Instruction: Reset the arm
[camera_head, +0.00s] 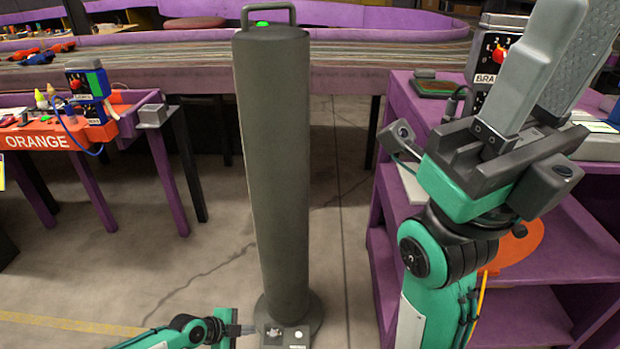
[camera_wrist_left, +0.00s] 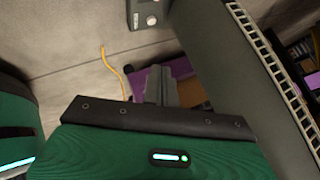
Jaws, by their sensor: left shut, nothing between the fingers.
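My left gripper (camera_head: 243,329) is low at the bottom of the head view, on a green arm. Its fingers are shut and empty, beside the foot of a tall grey post (camera_head: 272,180). In the left wrist view the shut fingers (camera_wrist_left: 160,85) point out over the floor, with a dark grey upright surface to their right. My right gripper (camera_head: 570,45) is raised large at the upper right of the head view. Its two long grey fingers are apart, and no object shows between them. It hides part of the purple shelf behind.
A small grey box (camera_head: 285,336) with a round button is at the post's foot. A purple shelf unit (camera_head: 400,130) stands at the right, an orange-labelled table (camera_head: 40,140) at the left. The slot track (camera_head: 400,58) crosses the back. Concrete floor is bare around the post.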

